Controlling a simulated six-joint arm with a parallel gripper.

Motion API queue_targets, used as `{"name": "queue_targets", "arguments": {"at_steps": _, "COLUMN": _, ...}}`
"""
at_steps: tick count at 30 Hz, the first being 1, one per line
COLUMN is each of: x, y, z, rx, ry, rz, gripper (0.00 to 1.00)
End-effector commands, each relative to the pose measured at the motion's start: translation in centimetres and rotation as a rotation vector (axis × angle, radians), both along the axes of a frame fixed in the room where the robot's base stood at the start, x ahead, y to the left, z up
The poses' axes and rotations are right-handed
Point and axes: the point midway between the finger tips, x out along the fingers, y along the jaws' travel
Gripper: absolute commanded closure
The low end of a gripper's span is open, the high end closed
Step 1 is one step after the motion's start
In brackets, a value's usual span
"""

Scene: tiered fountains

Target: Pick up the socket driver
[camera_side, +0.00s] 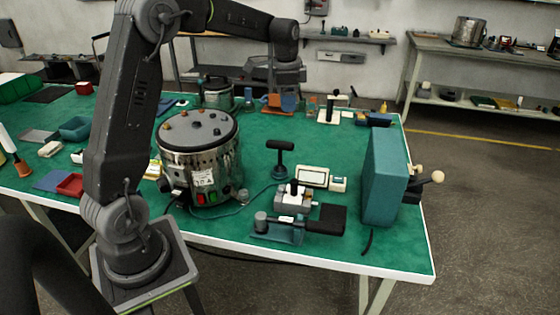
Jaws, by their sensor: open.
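I cannot make out for certain which object is the socket driver. A black T-handled tool (280,146) stands upright on the green table right of the steel drum; it may be the one. My gripper (276,92) points down over the far part of the table, behind that tool and apart from it. It is open, and I see nothing held in it. Orange-brown blocks (282,104) show just beneath my gripper; whether it touches them is unclear.
The steel drum (180,182) with a grey lid stands mid-table. A tall teal box (383,178) stands at the right edge. A clamp-like fixture (278,231) and a black block (327,219) lie near the front edge. Bare green mat (325,147) shows behind the white-framed meter (312,177).

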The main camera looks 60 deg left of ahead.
Motion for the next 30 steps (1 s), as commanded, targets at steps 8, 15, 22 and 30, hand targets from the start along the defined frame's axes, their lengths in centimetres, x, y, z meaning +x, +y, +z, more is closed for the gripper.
{"name": "queue_targets", "arguments": {"at_steps": 8, "x": 2.8, "y": 7.6, "z": -7.1, "rx": -0.031, "ry": 0.093, "rz": -0.15, "gripper": 0.38}}
{"name": "queue_targets", "arguments": {"at_steps": 15, "x": 3.0, "y": 8.8, "z": -9.6, "rx": -0.039, "ry": 0.109, "rz": -0.181, "gripper": 0.38}}
{"name": "queue_targets", "arguments": {"at_steps": 22, "x": 2.9, "y": 8.7, "z": -14.1, "rx": -0.04, "ry": 0.109, "rz": -0.18, "gripper": 0.38}}
{"name": "queue_targets", "arguments": {"at_steps": 30, "x": 3.0, "y": 8.7, "z": -16.7, "rx": -0.038, "ry": 0.105, "rz": -0.179, "gripper": 0.38}}
